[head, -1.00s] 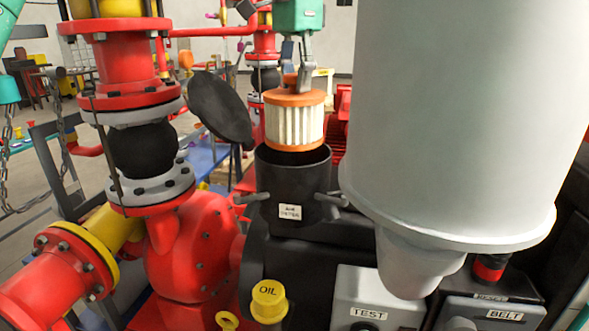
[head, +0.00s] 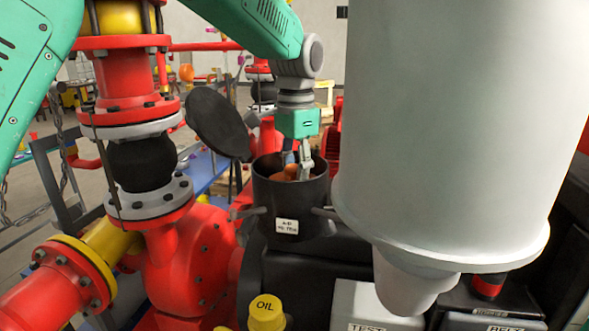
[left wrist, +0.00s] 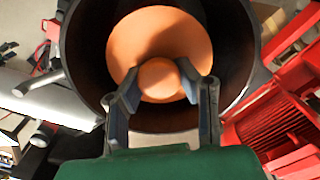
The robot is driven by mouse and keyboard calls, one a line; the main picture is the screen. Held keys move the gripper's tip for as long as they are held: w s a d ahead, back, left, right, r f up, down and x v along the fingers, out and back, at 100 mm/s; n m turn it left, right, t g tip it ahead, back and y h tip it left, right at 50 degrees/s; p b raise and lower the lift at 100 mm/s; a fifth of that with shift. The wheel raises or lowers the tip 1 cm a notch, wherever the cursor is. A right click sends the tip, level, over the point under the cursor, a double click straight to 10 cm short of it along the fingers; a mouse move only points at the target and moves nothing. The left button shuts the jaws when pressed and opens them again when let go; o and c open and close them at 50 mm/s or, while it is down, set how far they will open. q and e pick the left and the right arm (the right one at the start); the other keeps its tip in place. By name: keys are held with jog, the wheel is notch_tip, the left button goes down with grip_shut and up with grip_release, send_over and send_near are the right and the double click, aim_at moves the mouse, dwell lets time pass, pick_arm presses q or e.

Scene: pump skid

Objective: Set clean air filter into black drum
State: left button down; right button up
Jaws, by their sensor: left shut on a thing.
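The black drum (head: 290,197) stands open at the top, with a small label on its front. The clean air filter (head: 291,172) is down inside the drum; only its orange top shows above the front rim. In the left wrist view the filter's orange top (left wrist: 190,40) lies within the drum's dark wall (left wrist: 88,45). My left gripper (head: 296,168) reaches down into the drum mouth. It is shut on the filter's round orange knob (left wrist: 160,78). The filter's pleated side and the drum's floor are hidden. My right gripper is not in view.
The drum's round black lid (head: 217,122) stands tilted open at the left. A large grey cylinder (head: 440,120) fills the right side, close to the drum. Red piping and flanges (head: 125,95) stand at the left. A yellow oil cap (head: 266,314) is in front.

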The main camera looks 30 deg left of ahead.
pick_arm(q)
jog(key=shift+d+r, duration=0.1)
jog(key=shift+d, duration=0.15)
jog(key=c, duration=1.6)
grip_release()
jog(key=shift+s, duration=0.1)
jog(key=o, duration=0.4)
jog(key=shift+a, duration=0.25)
jog(key=shift+a+f, duration=0.25)
jog(key=shift+a, duration=0.45)
notch_tip(320, 180, up, 12)
jog(key=shift+d+r, duration=0.15)
jog(key=shift+r, duration=0.05)
jog(key=shift+d, duration=0.1)
jog(key=shift+d, duration=0.4)
